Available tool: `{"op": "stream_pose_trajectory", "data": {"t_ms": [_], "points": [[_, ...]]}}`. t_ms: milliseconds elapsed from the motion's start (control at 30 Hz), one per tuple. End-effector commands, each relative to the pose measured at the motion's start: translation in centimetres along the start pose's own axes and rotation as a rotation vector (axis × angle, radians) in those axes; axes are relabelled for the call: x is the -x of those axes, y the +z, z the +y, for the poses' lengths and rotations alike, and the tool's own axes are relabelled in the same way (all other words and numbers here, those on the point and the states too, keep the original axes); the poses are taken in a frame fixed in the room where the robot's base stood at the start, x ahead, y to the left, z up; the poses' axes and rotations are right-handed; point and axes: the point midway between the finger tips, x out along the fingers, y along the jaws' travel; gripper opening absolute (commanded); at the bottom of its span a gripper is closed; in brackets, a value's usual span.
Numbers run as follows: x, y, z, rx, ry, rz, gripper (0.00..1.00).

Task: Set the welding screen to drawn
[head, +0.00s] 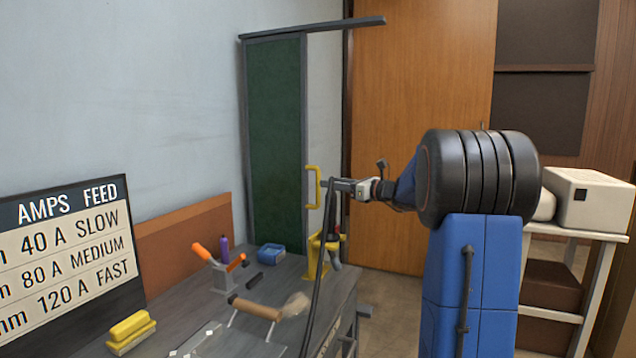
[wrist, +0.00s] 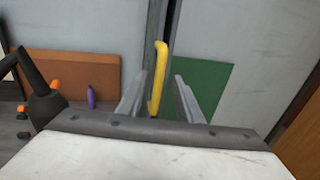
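The welding screen (head: 274,140) is a tall dark green panel in a grey frame, hung under a dark rail (head: 318,26) against the pale wall. It covers the left part of the rail's span; the right part is bare. A yellow handle (head: 312,188) stands on its right edge. My gripper (head: 325,187) is level with the handle, its tips at or very near it. In the wrist view the yellow handle (wrist: 157,80) stands upright between the two spread fingers of my gripper (wrist: 161,78), with gaps on both sides. Green panel (wrist: 208,82) shows behind the right finger.
An amps sign (head: 70,255) leans at left. A wooden door (head: 410,130) is behind my arm.

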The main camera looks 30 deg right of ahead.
Motion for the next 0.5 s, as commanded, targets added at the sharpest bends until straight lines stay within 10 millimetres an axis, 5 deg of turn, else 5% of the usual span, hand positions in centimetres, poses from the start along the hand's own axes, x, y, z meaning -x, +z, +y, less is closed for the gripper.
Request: {"op": "stream_pose_trajectory", "data": {"t_ms": [200, 500], "points": [[-3.7, 0.0, 0.1, 0.000, 0.002, 0.000, 0.33], [-6.0, 0.0, 0.0, 0.001, 0.001, 0.000, 0.33]]}}
